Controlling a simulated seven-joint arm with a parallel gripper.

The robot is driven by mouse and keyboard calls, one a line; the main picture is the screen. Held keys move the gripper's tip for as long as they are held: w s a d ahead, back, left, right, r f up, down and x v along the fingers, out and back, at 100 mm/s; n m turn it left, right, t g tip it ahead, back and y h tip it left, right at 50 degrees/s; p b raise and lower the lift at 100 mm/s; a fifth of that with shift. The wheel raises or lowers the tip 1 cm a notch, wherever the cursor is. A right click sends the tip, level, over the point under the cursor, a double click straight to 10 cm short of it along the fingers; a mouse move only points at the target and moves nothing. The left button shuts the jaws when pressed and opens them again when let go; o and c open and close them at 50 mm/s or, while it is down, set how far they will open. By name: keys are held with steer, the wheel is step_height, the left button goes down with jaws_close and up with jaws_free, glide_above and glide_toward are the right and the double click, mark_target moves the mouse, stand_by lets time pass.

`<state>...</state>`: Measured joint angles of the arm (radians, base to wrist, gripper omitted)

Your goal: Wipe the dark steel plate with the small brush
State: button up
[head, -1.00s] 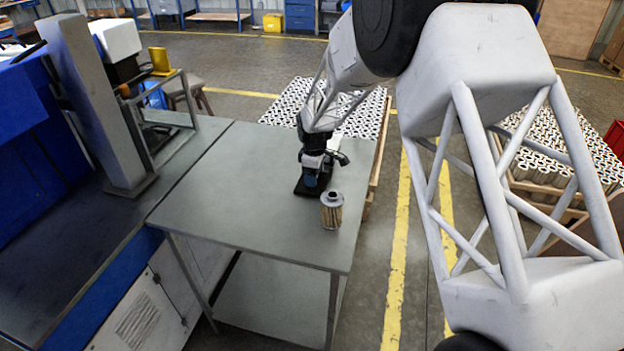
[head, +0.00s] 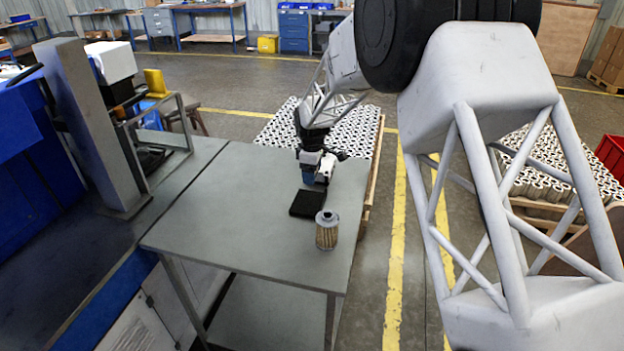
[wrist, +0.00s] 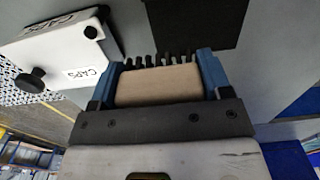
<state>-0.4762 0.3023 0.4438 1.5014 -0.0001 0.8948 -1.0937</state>
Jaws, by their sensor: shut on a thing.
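The dark steel plate (head: 307,204) lies flat on the grey table, just in front of my gripper (head: 320,180) in the head view. In the wrist view, the plate (wrist: 205,22) is a black patch at the top. My gripper's blue fingers (wrist: 158,82) are shut on the small brush, whose tan block (wrist: 158,86) fills the space between them. Its dark bristles (wrist: 165,60) stick out toward the near edge of the plate. I cannot tell whether they touch the plate or table. In the head view the brush is too small and hidden to make out.
A filter cartridge (head: 327,236) stands on the table (head: 230,215) close in front of the plate. A white box labelled CAPS (wrist: 62,55) with a black knob lies left of my gripper in the wrist view. The table's left half is clear.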

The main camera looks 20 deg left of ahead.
steer(key=shift+r, duration=1.05)
